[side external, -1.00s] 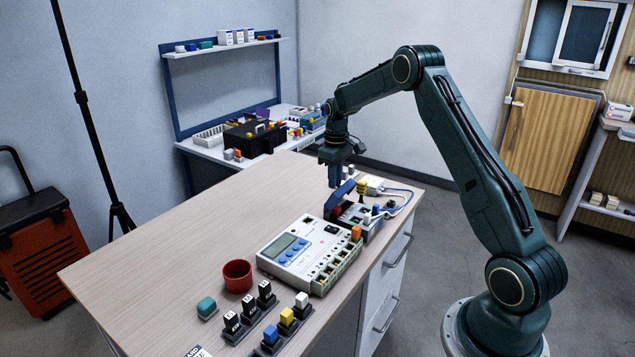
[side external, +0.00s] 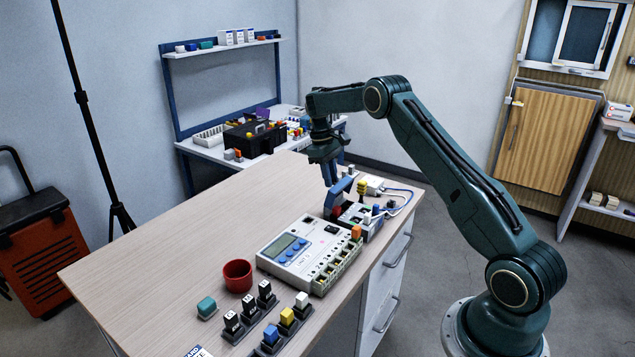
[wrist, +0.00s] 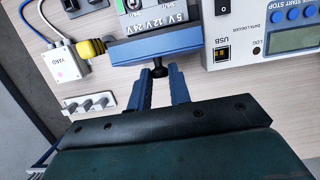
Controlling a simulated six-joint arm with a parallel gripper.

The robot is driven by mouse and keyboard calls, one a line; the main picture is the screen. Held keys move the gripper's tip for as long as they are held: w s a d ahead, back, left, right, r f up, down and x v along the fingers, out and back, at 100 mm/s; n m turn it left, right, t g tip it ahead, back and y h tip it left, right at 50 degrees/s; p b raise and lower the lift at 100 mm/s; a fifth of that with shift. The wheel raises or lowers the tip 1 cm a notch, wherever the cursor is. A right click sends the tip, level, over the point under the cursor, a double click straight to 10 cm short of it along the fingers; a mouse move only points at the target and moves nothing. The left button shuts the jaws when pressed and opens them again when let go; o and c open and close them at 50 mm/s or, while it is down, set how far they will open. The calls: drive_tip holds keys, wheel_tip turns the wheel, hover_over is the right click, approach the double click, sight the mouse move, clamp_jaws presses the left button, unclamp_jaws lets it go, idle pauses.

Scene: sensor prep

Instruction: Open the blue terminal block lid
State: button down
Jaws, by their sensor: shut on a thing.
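The terminal block (side external: 368,224) sits near the right edge of the table, beside the data logger. Its blue lid (side external: 337,195) stands raised at the block's left side in the side view. In the wrist view the blue lid (wrist: 155,49) is seen along its long edge, with a small black knob (wrist: 159,72) on it. My gripper (wrist: 160,76) has its blue fingers on either side of the knob, shut on it. In the side view my gripper (side external: 333,183) reaches down, tilted, to the lid, and its fingertips partly merge with it.
The white data logger (side external: 300,254) stands close to the block. A red cup (side external: 237,275), a teal block (side external: 206,307) and racks of small parts (side external: 250,313) are nearer the camera. A white cable box (wrist: 65,66) lies near the lid. The table's left side is clear.

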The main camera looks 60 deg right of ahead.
drive_tip(key=shift+d, duration=0.15)
drive_tip(key=c, duration=1.3)
unclamp_jaws()
drive_tip(key=shift+s+d+r, duration=0.1)
drive_tip(key=shift+s, duration=0.1)
drive_tip(key=shift+s+t, duration=0.3)
drive_tip(key=shift+t, duration=0.3)
drive_tip(key=shift+s+a+r+t, duration=0.1)
drive_tip(key=shift+s+a+t, duration=0.15)
drive_tip(key=shift+s+t, duration=0.35)
wheel_tip(320, 180, up, 14)
drive_tip(key=shift+s+a+r+t+h, duration=0.15)
drive_tip(key=shift+s+a+r+t, duration=0.2)
drive_tip(key=shift+s+a+r, duration=1.65)
drive_tip(key=shift+s+a+r+t+h, duration=0.1)
drive_tip(key=shift+s+a+r+t, duration=0.65)
drive_tip(key=shift+a, duration=2.1)
drive_tip(key=shift+s+a+r+h, duration=0.15)
drive_tip(key=shift+s+a+r, duration=1.7)
drive_tip(key=shift+a, duration=0.6)
